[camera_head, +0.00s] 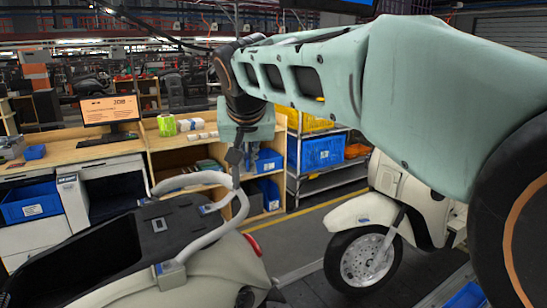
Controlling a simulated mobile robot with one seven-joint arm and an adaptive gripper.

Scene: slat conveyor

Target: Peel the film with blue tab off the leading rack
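A cream scooter (215,262) stands in the lower left, with a pale tubular rack (190,180) curving round its rear. A small bluish patch shows on the near bracket (168,268) of the rack and another on its far bracket (210,208). I cannot tell which is the film's tab, and the clear film itself cannot be made out. My gripper (236,168) points down just above the rack's rear bend. Its dark fingers look narrow from here. Whether they touch the rack, are parted, or hold anything is too small to tell.
A second cream scooter (362,212) with its front wheel (360,260) stands right of the rack. Behind are a wooden workbench (185,141) with a monitor (110,110), and a shelf with blue bins (322,151). My arm crosses the upper right.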

